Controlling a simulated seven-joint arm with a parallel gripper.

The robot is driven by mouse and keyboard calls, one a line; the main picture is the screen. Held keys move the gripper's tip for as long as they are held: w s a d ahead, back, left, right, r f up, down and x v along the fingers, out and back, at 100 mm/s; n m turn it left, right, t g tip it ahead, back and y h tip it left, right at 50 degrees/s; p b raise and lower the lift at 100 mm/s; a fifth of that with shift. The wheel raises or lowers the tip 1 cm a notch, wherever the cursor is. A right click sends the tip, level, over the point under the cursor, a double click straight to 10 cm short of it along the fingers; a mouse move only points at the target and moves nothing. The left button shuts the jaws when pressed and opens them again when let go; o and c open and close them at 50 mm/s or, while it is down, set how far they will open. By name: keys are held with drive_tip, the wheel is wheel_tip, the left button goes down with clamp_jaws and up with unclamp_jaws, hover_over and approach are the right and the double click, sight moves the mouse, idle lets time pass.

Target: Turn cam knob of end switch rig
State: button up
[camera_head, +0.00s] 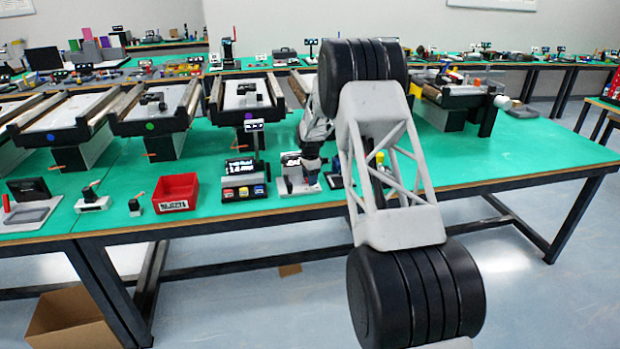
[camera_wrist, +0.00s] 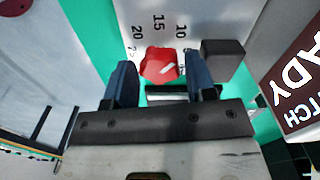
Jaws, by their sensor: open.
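In the wrist view, a red knob (camera_wrist: 160,66) with a white pointer mark sits on a pale panel (camera_wrist: 150,12) printed with a scale reading 20, 15, 10 and a partly hidden 5. My gripper (camera_wrist: 161,72) is open, with one dark finger on each side of the knob. A gap shows on both sides, and I cannot tell how deep the fingertips reach. A black block (camera_wrist: 222,56) sits just right of the right finger. In the head view, my gripper (camera_head: 311,165) is low over a small white-based rig (camera_head: 300,187); the knob is hidden there.
A dark sign (camera_wrist: 298,88) reading partly "ADY" and "ITCH" stands close on the right. In the head view, a button box (camera_head: 244,193) and a red bin (camera_head: 176,194) stand left of the rig. Conveyors (camera_head: 155,110) line the table behind. Green tabletop (camera_head: 520,150) is clear at right.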

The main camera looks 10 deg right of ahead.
drive_tip(key=c, duration=0.7)
drive_tip(key=shift+o, duration=0.2)
drive_tip(key=shift+n, duration=0.4)
drive_tip(key=n, duration=0.5)
drive_tip(key=shift+n, duration=0.4)
drive_tip(key=n, duration=0.6)
drive_tip(key=shift+d, duration=0.1)
drive_tip(key=n, duration=0.7)
drive_tip(key=shift+n, duration=0.3)
drive_tip(key=n, duration=0.6)
drive_tip(key=shift+n, duration=0.3)
